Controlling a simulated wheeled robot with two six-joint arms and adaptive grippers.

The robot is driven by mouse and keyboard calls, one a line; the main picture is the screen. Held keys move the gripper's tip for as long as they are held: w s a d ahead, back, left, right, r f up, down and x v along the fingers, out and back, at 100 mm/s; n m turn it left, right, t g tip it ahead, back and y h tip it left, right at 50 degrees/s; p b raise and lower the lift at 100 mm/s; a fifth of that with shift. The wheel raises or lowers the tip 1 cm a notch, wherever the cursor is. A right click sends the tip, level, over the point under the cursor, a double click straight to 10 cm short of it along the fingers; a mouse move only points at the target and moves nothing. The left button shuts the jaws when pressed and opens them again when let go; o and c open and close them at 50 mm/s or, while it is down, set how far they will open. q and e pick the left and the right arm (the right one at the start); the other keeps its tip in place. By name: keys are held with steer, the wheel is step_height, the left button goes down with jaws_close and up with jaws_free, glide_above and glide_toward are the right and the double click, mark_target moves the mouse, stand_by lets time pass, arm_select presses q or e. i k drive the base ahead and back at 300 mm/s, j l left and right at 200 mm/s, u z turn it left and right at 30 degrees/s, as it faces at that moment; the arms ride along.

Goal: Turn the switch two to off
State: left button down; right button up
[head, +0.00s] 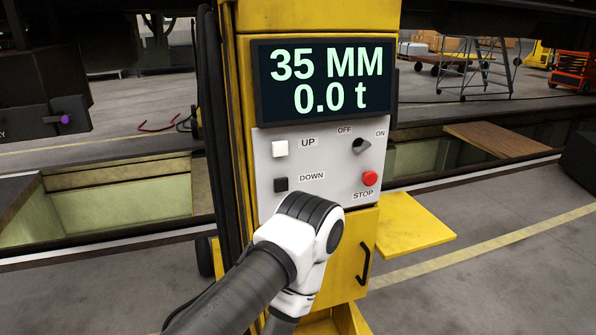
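The black rotary switch (361,146) sits on the grey control panel (325,165) of a yellow lifting column, between the labels OFF at its upper left and ON at its upper right. Its pointer seems to be turned toward the ON side, but it is small and hard to read. No number two is visible by it. A white and black arm of mine comes in from the lower left and bends in front of the panel's lower edge. Neither gripper shows in the head view, and nothing of mine touches the switch.
The panel also has a white UP button (280,148), a black DOWN button (281,184) and a red STOP button (370,178). The display (324,80) above reads 35 MM and 0.0 t. A yellow plate (415,222) juts out at right. Black cables run along the column's left side.

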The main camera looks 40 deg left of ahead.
mark_target(359, 145)
steer(key=u, duration=1)
